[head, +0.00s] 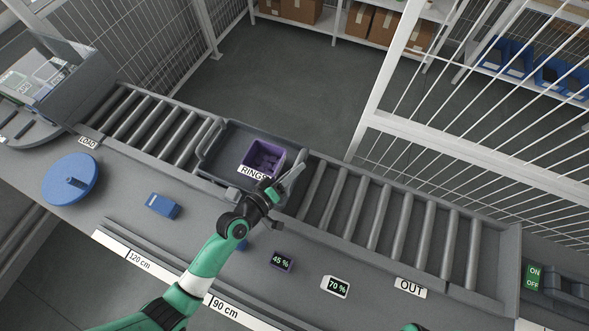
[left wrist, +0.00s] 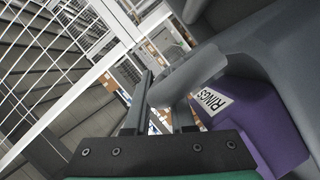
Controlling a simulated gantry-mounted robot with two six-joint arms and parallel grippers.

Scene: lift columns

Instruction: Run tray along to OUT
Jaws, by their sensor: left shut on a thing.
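The dark grey tray (head: 236,134) sits on the roller conveyor between the LOAD label (head: 88,141) and the OUT label (head: 411,287). It holds a purple box (head: 264,157) marked RINGS, whose contents are too small to tell. My left gripper (head: 281,190) is at the tray's right end, shut on the tray's handle (head: 297,168). In the left wrist view the handle (left wrist: 178,76) passes between the fingers (left wrist: 160,108), with the purple box (left wrist: 250,120) beside it. Only a small green piece, probably my right arm, shows at the bottom edge; its gripper is out of view.
Bare rollers (head: 390,222) run right from the tray to the conveyor's end, beside a green ON/OFF switch (head: 533,277). A blue disc (head: 71,179), a blue block (head: 162,206) and displays reading 45 % (head: 282,261) and 70 % (head: 336,287) stand in front. White mesh fencing (head: 470,150) stands behind.

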